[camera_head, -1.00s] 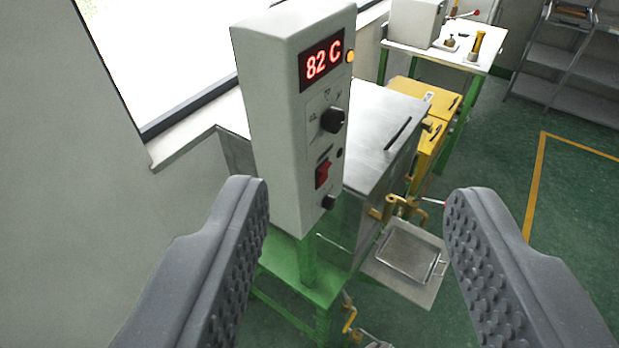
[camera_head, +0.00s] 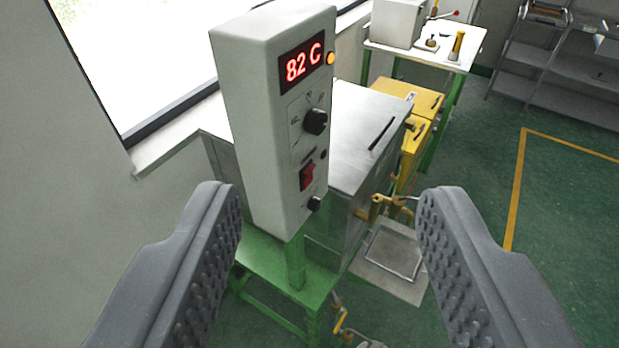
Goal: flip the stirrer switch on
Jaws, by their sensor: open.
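The red stirrer switch (camera_head: 307,175) is a rocker on the front of a grey control box (camera_head: 262,130). I cannot tell which way it is tipped. Above it are a black knob (camera_head: 316,121) and a red display (camera_head: 302,64) reading 82 C, with an amber lamp (camera_head: 331,58) beside it. A smaller black knob (camera_head: 315,204) sits below the switch. My gripper (camera_head: 328,215) is open and empty, its fingers wide apart. The box appears between the fingers in the picture, beyond them, and neither finger visibly touches it.
A metal tank (camera_head: 355,125) on a green stand (camera_head: 290,275) is behind the box. A brass valve (camera_head: 392,204) and metal tray (camera_head: 393,252) are at its right. A window (camera_head: 140,60) is at left, shelves (camera_head: 560,75) at far right. Green floor (camera_head: 475,150) is open at right.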

